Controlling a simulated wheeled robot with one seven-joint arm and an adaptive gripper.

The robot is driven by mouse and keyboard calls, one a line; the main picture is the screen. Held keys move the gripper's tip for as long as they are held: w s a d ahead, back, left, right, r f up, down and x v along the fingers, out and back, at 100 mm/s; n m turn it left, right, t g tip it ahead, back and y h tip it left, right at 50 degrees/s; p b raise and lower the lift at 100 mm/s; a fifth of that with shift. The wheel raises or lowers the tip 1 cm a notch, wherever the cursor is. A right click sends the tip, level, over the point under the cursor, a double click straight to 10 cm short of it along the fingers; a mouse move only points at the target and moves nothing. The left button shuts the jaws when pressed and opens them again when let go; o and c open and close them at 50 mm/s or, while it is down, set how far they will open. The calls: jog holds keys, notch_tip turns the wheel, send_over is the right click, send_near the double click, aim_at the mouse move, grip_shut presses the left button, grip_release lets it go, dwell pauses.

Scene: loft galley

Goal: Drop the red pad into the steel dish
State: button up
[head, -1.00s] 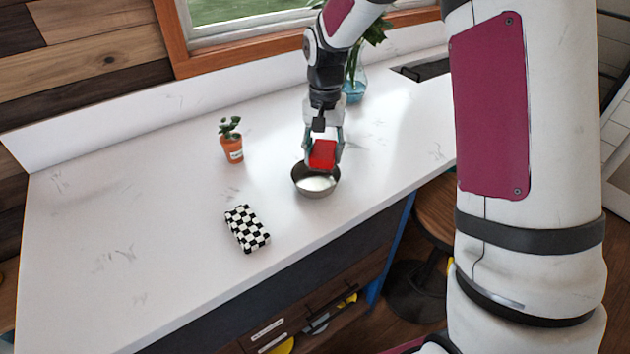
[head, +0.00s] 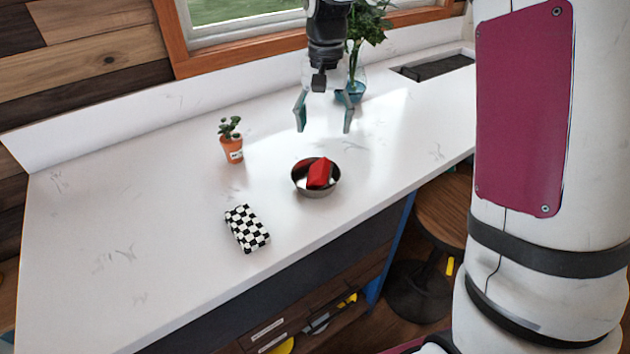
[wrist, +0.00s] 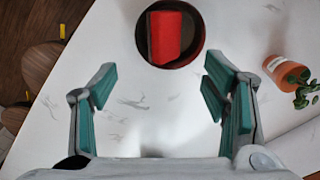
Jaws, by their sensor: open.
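The red pad (head: 319,172) lies tilted inside the round steel dish (head: 300,187) on the white counter. In the wrist view the red pad (wrist: 166,37) shows within the dark inside of the dish (wrist: 197,52). My gripper (head: 323,126) is open and empty, raised above the counter and a little behind the dish. Its two green-padded fingers (wrist: 162,92) are spread wide in the wrist view, with nothing between them. The pad and the fingers are clearly apart.
A checkered black-and-white block (head: 247,229) lies left of and in front of the dish. A small potted plant (head: 232,150) stands behind left. The left counter is clear.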

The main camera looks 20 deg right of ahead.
notch_tip(320, 180, up, 4)
dwell(0.5)
jog(key=s+r+n+t+b, duration=0.1)
jog(key=s+r, duration=0.3)
jog(key=s, duration=0.2)
jog(key=s+r+n+t, duration=0.2)
jog(key=s+r, duration=0.1)
jog(key=s, duration=0.3)
jog(key=s+f+n+t+b, duration=0.1)
jog(key=s+f+n+t, duration=0.1)
jog(key=s, duration=1.1)
jog(key=shift+f+t+b, duration=0.3)
jog(key=shift+b, duration=0.1)
